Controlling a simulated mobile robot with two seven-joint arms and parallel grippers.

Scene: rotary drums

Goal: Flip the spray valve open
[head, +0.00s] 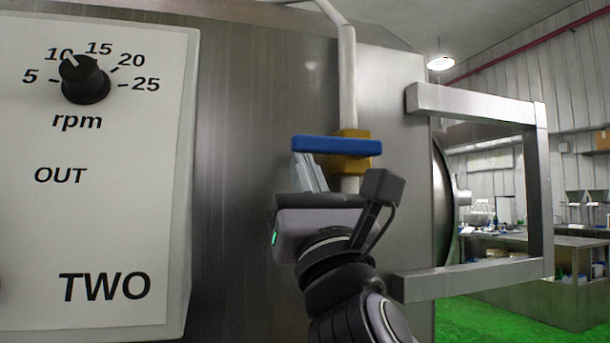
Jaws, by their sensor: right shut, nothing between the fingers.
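The spray valve has a blue lever handle (335,145) and a yellow body (352,165) on a vertical white pipe (347,85). The handle lies level, across the pipe, with its longer end to the left. My right gripper (308,165) comes up from below and is shut with nothing in it. Its fingertips are just under the left part of the handle; I cannot tell whether they touch it. The gripper body hides the pipe below the valve. My left gripper is not in view.
A white panel (110,215) marked TWO with a black rpm knob (85,80) is at left on the steel drum housing (240,110). A square metal frame (540,190) juts out at right. Benches (540,270) stand farther back on a green floor.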

